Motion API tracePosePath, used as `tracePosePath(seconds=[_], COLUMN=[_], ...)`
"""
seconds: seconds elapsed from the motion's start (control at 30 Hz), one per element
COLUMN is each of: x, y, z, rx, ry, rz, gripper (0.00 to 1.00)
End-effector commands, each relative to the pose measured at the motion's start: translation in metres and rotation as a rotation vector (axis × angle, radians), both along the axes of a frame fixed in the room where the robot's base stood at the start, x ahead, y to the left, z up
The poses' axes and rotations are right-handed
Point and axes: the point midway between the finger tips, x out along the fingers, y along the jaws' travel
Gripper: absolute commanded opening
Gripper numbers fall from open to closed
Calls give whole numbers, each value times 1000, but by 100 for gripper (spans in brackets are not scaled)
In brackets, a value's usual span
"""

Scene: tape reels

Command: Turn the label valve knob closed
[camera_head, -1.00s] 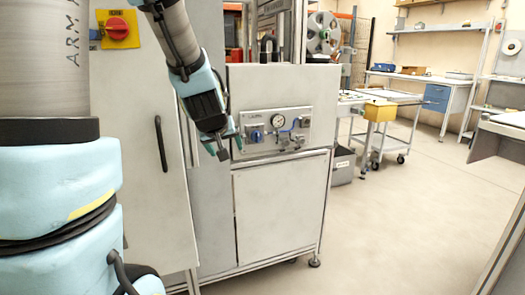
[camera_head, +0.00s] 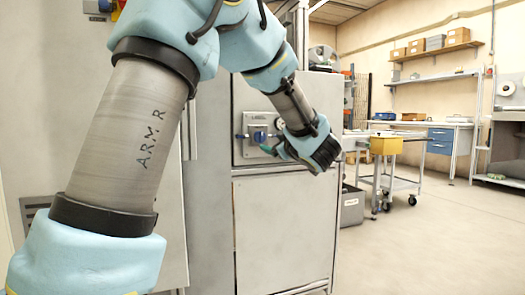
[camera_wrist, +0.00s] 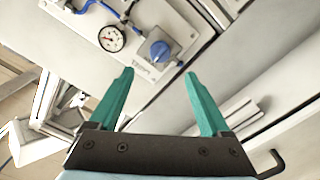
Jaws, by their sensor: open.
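The valve panel (camera_head: 245,150) is a light plate on the front of the grey cabinet. Its blue knob (camera_head: 260,135) shows just left of my gripper (camera_head: 272,151) in the head view. My arm hides the right part of the panel. In the wrist view the panel appears turned over, and the blue knob (camera_wrist: 159,50) stands on a pale plate with unreadable lettering. My gripper (camera_wrist: 158,73) has its two teal fingers spread and empty. The knob shows beyond the gap between the fingertips, and nothing shows them touching it.
A round gauge (camera_wrist: 111,38) and blue tubing (camera_wrist: 128,12) sit beside the knob. A dark cabinet handle (camera_wrist: 271,163) shows at the lower right. A trolley (camera_head: 400,184) with a yellow box (camera_head: 386,145) stands right of the cabinet. The floor at right is clear.

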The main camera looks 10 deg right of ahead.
Motion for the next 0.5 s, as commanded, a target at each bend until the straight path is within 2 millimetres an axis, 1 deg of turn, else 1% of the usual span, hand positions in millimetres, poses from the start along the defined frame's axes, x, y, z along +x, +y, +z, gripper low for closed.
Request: tracePosePath(seconds=[0.17,0.4,0.5], x=[20,65,82], y=[4,10,12], z=[-1,-1,-1], rx=[0,-1,1], ry=[0,-1,0], rz=[5,4,4], gripper=[82,82,82])
